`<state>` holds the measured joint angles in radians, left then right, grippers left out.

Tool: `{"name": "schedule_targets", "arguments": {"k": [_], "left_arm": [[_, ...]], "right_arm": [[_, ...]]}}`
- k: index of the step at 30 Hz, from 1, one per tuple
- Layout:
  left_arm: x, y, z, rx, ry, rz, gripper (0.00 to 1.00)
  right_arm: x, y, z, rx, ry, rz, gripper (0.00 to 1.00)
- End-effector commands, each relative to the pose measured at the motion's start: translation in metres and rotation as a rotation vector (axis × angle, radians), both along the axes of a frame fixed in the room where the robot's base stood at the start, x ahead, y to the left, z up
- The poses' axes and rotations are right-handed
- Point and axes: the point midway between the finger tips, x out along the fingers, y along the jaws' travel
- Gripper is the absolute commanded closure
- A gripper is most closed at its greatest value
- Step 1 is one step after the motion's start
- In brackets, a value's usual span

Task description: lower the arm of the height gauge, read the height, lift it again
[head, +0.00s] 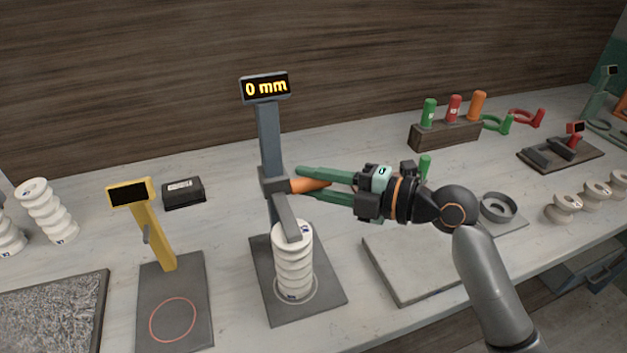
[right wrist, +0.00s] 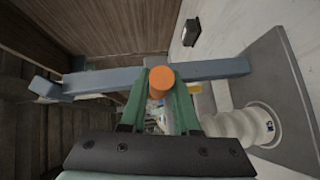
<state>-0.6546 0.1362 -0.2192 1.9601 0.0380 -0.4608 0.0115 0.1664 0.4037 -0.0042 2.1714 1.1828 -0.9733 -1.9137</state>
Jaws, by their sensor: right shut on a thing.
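The height gauge (head: 269,135) is a blue-grey column on a dark base plate (head: 325,293). Its display (head: 265,87) reads "0 mm". Its grey arm (head: 287,217) reaches forward over the top of a white ribbed clay piece (head: 293,265), which stands upright on the base. I cannot tell whether the arm touches the piece. My right gripper (head: 312,184) has its green fingers shut on the gauge's orange handle (head: 308,186). In the right wrist view the handle (right wrist: 161,80) sits between the fingers, with the white piece (right wrist: 262,126) at the right. My left gripper is out of view.
A yellow gauge (head: 152,230) with a dark display stands to the left, a black box (head: 183,192) behind it. A grey slab (head: 415,275) lies right of the base, under my right arm. A wooden rack (head: 447,133) with coloured handles stands at the back right.

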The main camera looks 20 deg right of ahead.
Motion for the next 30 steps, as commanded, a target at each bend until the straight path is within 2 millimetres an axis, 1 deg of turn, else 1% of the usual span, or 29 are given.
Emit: {"name": "schedule_targets", "arguments": {"k": [16, 18, 20, 27, 30], "left_arm": [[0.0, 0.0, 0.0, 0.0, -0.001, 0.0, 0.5], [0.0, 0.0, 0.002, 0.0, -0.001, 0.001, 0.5], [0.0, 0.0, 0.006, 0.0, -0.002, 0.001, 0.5], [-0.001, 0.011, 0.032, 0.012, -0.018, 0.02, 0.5], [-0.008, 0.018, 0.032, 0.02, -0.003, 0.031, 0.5]], "right_arm": [[0.0, 0.0, -0.001, -0.001, 0.003, 0.0, 1.0], [0.0, 0.0, 0.002, -0.002, 0.002, 0.0, 1.0], [0.0, 0.0, 0.011, -0.005, -0.001, 0.002, 1.0], [0.0, 0.0, 0.076, -0.004, -0.012, 0.001, 1.0], [0.0, 0.0, 0.092, -0.003, -0.008, 0.001, 1.0]]}}
